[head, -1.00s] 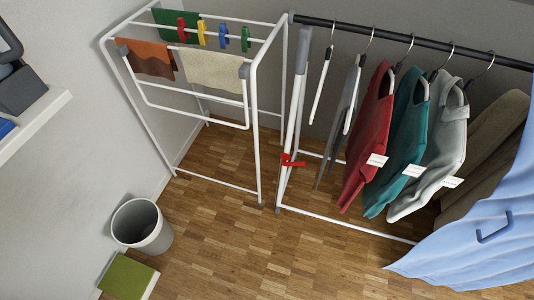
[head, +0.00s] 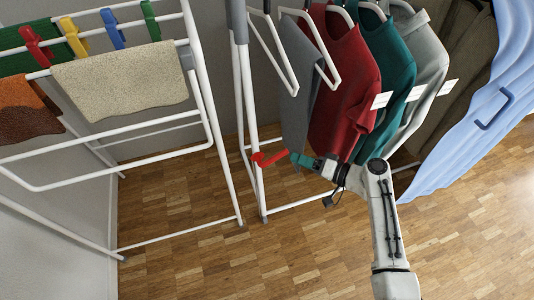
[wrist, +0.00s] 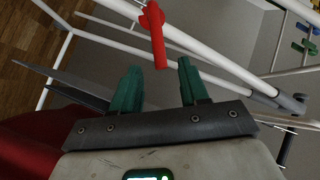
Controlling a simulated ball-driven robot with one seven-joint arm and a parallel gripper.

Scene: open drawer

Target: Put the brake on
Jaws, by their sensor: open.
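The brake is a red lever (head: 268,159) on the white leg of the clothes rail, low down. It sticks out to the right, toward my gripper (head: 297,158). My gripper has teal fingers and is open and empty, just to the right of the lever's free end. In the wrist view the red lever (wrist: 154,30) points down from a white tube, and its tip is at the gap between the fingertips of my gripper (wrist: 158,65). I cannot tell whether a finger touches it.
A grey garment (head: 297,85), a red shirt (head: 345,80) and a teal shirt (head: 392,75) hang close above and behind my gripper. A white drying rack (head: 213,130) with cloths stands at left. A blue cloth (head: 475,110) hangs at right. The wooden floor (head: 300,250) in front is clear.

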